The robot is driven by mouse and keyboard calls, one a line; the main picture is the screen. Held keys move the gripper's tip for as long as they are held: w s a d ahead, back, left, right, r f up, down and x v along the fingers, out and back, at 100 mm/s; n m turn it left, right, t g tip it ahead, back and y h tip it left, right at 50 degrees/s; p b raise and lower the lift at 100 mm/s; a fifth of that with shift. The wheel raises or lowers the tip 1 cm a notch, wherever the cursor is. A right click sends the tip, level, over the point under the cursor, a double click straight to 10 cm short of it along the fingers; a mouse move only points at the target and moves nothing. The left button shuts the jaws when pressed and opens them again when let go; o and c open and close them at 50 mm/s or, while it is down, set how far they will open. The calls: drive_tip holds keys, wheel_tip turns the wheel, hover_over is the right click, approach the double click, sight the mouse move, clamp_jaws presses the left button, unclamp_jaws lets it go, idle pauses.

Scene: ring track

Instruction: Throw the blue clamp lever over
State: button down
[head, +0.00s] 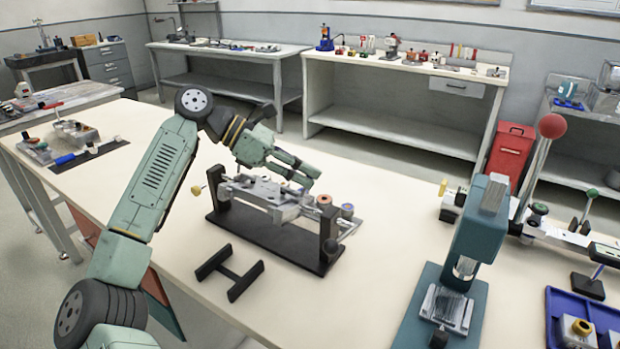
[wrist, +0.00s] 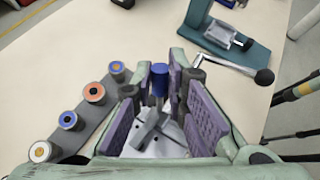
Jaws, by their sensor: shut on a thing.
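The blue clamp lever (wrist: 159,80) shows in the wrist view as an upright blue-capped handle between my gripper's fingers. My gripper (wrist: 160,98) is shut on it, with its purple-padded fingers on either side. Grey metal clamp parts (wrist: 152,135) lie below, between the fingers. In the head view my gripper (head: 303,180) reaches down from the upper left over the metal fixture (head: 262,190) on its dark stand. The lever is hidden there by the fingers.
A row of coloured round knobs (wrist: 94,93) lines the fixture's side. A teal press (head: 470,250) stands to the right. A black H-shaped piece (head: 230,270) lies in front. A blue tray (head: 560,300) is at the right edge.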

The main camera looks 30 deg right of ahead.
drive_tip(key=shift+w+a+f+n+g+h+b, duration=0.15)
drive_tip(key=shift+w+a+n+g+h+b, duration=0.2)
drive_tip(key=shift+w+n+g+h+b, duration=0.45)
drive_tip(key=shift+s+h, duration=0.1)
drive_tip(key=shift+h, duration=0.3)
drive_tip(key=c, duration=1.6)
unclamp_jaws()
drive_tip(key=shift+a, duration=0.1)
drive_tip(key=v, duration=1.2)
drive_tip(key=shift+s, duration=0.2)
drive_tip(key=shift+r, duration=0.25)
